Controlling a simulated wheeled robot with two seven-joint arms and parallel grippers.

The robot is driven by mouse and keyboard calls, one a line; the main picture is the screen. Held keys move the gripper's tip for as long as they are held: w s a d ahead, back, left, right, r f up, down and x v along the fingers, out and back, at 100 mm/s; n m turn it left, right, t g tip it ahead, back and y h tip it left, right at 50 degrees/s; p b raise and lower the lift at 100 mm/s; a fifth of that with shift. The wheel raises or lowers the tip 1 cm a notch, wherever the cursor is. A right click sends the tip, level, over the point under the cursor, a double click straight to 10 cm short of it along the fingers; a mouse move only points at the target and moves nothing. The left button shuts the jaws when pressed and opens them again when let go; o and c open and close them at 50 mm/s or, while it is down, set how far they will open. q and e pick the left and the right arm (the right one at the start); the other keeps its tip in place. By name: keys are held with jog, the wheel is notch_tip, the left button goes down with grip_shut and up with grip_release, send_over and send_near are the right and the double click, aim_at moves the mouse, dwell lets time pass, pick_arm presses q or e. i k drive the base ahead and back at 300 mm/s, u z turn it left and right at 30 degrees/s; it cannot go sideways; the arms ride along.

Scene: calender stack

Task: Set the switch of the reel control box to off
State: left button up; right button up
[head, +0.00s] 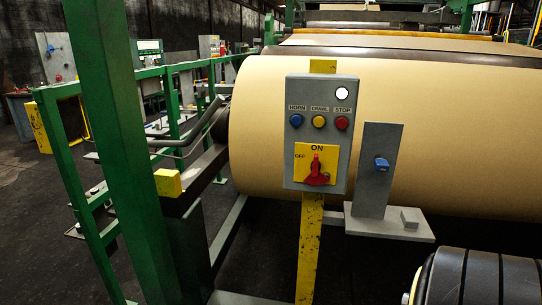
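The reel control box (331,137) is a grey upright box on a yellow post (309,250), in front of the large paper roll (262,110). Its red rotary switch (317,174) sits on a yellow plate low on the box. The plate has ON printed above the switch and OFF at its upper left. The red handle stands about upright and points up towards ON. Above the plate are a blue HORN button (296,120), a yellow CRAWL button (319,121), a red STOP button (342,123) and a white lamp (342,94). Neither gripper is in view.
A grey bracket (378,170) with a blue knob (381,164) stands close to the right of the box. A green post (105,150) and rails are at the left. A dark ribbed cylinder (480,278) fills the bottom right corner. The box's front is unobstructed.

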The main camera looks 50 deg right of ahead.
aim_at(317, 171)
jog(key=z, duration=0.6)
jog(key=i, duration=1.05)
jog(key=z, duration=1)
